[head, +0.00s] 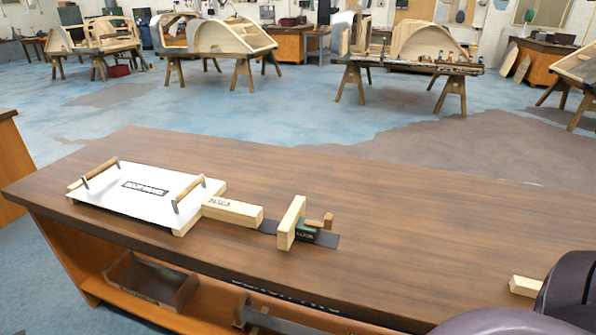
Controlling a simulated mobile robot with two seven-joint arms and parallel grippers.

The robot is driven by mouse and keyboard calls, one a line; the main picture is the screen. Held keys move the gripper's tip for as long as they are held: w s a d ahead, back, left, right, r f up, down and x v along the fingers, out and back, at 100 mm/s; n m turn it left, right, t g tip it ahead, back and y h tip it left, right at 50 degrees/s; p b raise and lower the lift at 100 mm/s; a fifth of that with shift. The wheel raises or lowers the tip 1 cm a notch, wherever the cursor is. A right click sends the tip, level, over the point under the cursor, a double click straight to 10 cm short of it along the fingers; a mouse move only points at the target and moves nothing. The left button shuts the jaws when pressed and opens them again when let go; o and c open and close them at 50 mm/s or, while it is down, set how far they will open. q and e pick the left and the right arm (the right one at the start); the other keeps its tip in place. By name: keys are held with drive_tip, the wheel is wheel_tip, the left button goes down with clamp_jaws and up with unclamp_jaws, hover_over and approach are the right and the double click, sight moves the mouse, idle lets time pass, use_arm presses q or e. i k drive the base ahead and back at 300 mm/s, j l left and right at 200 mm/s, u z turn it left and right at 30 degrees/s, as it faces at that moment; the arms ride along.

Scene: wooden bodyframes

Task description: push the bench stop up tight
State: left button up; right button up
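The bench stop (288,224) looks to be the upright pale wooden plate standing on a dark flat strip (328,240) on the workbench. A small green, labelled body with a brown wooden handle (316,225) sits right behind it. A pale wooden block (233,211) with a label lies to the left. A short gap showing the dark strip separates the block's right end from the stop. The block's left end meets a white-topped board (150,192) with two wooden-bar handles. Dark rounded parts of my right arm fill the lower right corner. Neither gripper's fingers show.
The brown workbench top (420,230) is clear around the stop. A pale wooden piece (524,286) lies at the right, partly hidden by my arm. A tray (150,281) sits on the shelf below. Wooden bodyframes on trestles (225,38) stand well behind.

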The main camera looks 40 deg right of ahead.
sight(292, 226)
drive_tip(key=z, duration=1.25)
